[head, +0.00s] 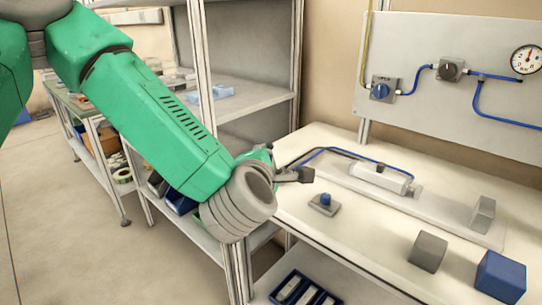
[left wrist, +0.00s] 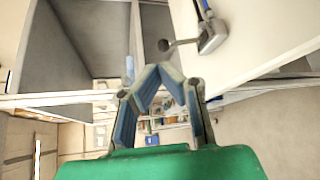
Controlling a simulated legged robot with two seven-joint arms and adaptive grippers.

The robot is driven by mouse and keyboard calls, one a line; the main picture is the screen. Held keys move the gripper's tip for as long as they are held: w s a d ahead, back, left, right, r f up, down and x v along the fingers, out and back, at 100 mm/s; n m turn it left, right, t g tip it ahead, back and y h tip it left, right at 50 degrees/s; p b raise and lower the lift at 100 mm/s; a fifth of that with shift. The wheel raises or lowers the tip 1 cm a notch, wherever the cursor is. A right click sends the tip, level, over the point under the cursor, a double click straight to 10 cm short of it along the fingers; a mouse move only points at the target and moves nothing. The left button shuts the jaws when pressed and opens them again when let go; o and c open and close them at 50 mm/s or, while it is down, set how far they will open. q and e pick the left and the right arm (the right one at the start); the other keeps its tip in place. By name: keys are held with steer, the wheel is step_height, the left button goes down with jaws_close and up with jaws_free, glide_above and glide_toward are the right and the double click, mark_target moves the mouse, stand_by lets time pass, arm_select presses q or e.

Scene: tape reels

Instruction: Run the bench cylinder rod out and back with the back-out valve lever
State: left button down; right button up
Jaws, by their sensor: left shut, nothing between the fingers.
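The bench cylinder (head: 380,178) is a pale block lying on a plate on the bench, with blue and dark hoses running left from it. In the left wrist view, a valve lever (left wrist: 165,45) with a dark round knob sticks out from a grey valve body (left wrist: 212,36) with a blue hose. My left gripper (left wrist: 153,72) is shut and empty; its fingertips are below the knob in that picture, and I cannot tell whether they touch it. In the head view my wrist hides much of the gripper and valve. My right gripper is not in view.
A small blue-knobbed base (head: 325,203), grey blocks (head: 428,251) and a blue block (head: 500,276) stand on the bench (head: 345,240). A wall panel (head: 430,45) holds a blue-knobbed valve (head: 380,90) and gauge (head: 526,59). Shelving (head: 250,98) stands close behind my left arm.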

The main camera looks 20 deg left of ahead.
arm_select(q)
steer(key=v, duration=0.5)
steer(key=shift+a+r, duration=0.4)
steer(key=shift+s+d+r, duration=0.1)
steer(key=shift+d, duration=0.05)
